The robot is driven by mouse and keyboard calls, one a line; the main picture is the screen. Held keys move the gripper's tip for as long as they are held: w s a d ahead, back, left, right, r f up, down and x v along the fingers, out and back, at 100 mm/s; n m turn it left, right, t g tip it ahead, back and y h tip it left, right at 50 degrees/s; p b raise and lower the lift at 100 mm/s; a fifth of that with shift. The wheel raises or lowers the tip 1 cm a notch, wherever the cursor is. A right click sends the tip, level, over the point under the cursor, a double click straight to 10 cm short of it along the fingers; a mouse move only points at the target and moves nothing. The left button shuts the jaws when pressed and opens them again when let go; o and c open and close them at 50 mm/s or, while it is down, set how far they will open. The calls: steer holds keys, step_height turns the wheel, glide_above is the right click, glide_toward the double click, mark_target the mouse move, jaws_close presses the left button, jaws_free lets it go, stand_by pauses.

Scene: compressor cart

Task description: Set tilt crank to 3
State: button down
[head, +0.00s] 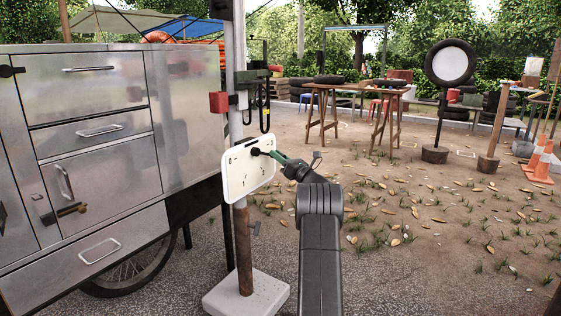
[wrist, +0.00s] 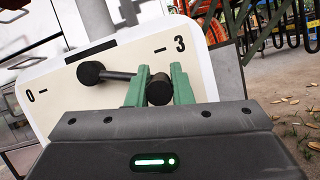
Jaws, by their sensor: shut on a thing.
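The white tilt panel (head: 236,181) stands on a post in the head view. In the wrist view the panel (wrist: 45,118) shows a 0 with a dash at left and a 3 with a dash at right. The tilt crank has a black hub (wrist: 90,72) and a dark arm reaching right, towards the 3 side. Its end is partly hidden by my left finger. The green fingers of my gripper (wrist: 159,88) are shut on the black crank knob (wrist: 158,92). I cannot tell whether the arm lines up exactly with the 3 dash. My gripper (head: 279,157) reaches the panel from the right.
A metal cart (head: 110,130) with drawers stands close on the left. A red box (head: 218,102) hangs on the post above the panel. The post's concrete base (head: 246,293) sits on the ground. Open ground lies to the right, with a wooden table (head: 357,90) farther back.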

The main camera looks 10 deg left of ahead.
steer(key=n, duration=0.1)
steer(key=r+n+g, duration=0.1)
steer(key=n, duration=0.1)
steer(key=shift+w+r+n+g+y, duration=0.25)
steer(key=shift+r+n+g+y, duration=0.05)
steer(key=shift+r+g, duration=0.1)
steer(key=shift+r+n+g+y, duration=0.15)
steer(key=shift+r+n+g, duration=0.25)
steer(key=shift+n, duration=0.35)
steer(key=shift+r+n+g+y, duration=0.15)
steer(key=shift+r+n+g, duration=0.2)
steer(key=shift+n, duration=0.4)
steer(key=c, duration=1.3)
jaws_free()
steer(key=shift+a, duration=0.1)
steer(key=p+v, duration=0.2)
steer(key=v, duration=1.2)
steer(key=shift+p, duration=0.35)
